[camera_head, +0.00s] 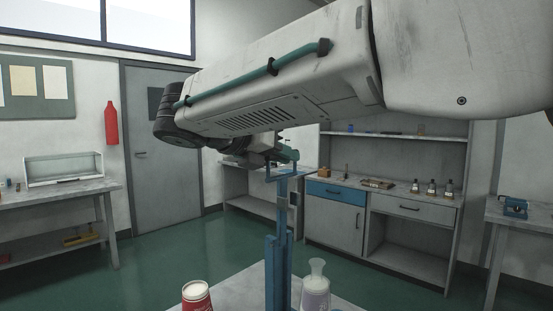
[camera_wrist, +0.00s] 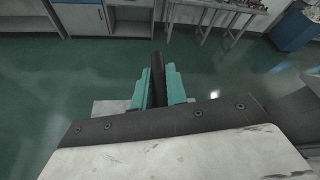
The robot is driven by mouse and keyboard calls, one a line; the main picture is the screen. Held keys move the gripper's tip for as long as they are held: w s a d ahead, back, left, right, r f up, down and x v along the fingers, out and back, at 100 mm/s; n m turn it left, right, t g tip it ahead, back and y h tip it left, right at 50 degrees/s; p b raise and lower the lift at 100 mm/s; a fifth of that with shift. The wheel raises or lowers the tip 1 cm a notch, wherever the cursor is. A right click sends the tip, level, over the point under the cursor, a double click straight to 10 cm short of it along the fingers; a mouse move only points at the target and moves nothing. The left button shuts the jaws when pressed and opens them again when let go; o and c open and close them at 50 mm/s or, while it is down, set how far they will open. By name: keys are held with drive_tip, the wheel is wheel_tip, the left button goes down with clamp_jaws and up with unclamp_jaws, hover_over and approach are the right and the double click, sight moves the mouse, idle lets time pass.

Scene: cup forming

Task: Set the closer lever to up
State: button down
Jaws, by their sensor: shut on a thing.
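The closer is a tall blue upright (camera_head: 278,265) on a small pale table, with a narrower blue and grey upper part. My gripper (camera_head: 287,157) is at the top of this upright, below the end of my arm, which hides part of it. In the wrist view my two teal fingers (camera_wrist: 158,75) are shut on a dark bar (camera_wrist: 158,62), apparently the closer lever's handle. The bar stands between the fingers and sticks out past their tips. The rest of the lever is hidden, and I cannot tell its angle.
A red and white cup (camera_head: 197,298) and a pale flared container (camera_head: 316,285) stand on the small table (camera_head: 236,289) on either side of the upright. A wall bench with a blue drawer (camera_head: 335,193) and several bottles is behind. Green floor lies clear around.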

drive_tip(key=shift+w+a, duration=0.15)
idle(0.3)
drive_tip(key=c, duration=1.4)
unclamp_jaws()
drive_tip(key=shift+w+a, duration=0.1)
drive_tip(key=v, duration=0.7)
drive_tip(key=shift+s+a, duration=0.25)
drive_tip(key=shift+s, duration=0.05)
drive_tip(key=shift+d+r, duration=0.1)
